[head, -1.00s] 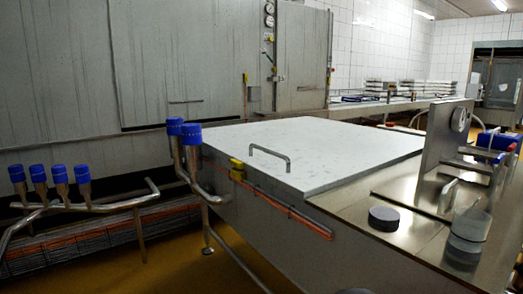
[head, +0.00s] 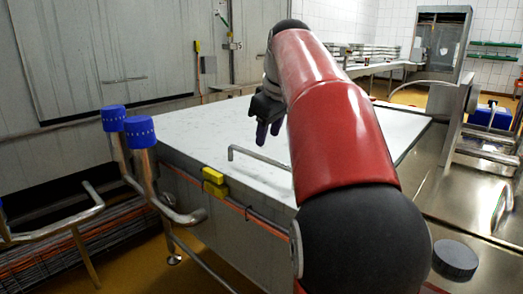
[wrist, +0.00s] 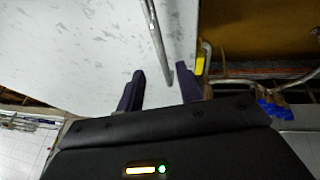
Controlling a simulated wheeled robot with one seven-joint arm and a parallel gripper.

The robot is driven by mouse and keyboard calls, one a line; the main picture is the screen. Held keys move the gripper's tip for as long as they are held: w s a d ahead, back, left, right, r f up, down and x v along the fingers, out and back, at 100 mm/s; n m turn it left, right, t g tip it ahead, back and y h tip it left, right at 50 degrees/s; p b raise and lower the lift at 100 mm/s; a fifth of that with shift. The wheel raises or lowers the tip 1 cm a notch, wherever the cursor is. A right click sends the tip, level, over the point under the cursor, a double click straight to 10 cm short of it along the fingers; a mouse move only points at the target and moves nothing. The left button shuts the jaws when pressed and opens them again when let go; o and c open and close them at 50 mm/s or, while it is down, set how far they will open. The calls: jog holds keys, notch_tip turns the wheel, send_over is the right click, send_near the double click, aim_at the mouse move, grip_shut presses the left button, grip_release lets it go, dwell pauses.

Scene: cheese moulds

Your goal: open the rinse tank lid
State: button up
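The rinse tank lid (head: 200,142) is a flat, pale, speckled panel lying shut on the steel tank; it also shows in the wrist view (wrist: 85,40). Its handle (head: 258,157) is a thin bent metal bar near the lid's front edge, with its right end hidden behind my arm. My gripper (head: 268,138) points down over the lid by the handle, its dark purple fingers apart and empty. In the wrist view, the handle bar (wrist: 157,35) runs between the fingertips of my gripper (wrist: 160,68); I cannot tell its depth relative to them.
Blue-capped pipes (head: 140,132) stand at the tank's left front corner, near a yellow fitting (head: 214,182) on the tank's side. A dark round puck (head: 456,258) lies on the steel counter at right. Grey machine walls (head: 100,50) rise behind the tank.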

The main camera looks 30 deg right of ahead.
aim_at(264, 158)
jog(key=b+x, duration=0.1)
jog(key=x, duration=0.5)
jog(key=shift+f, duration=0.3)
grip_shut()
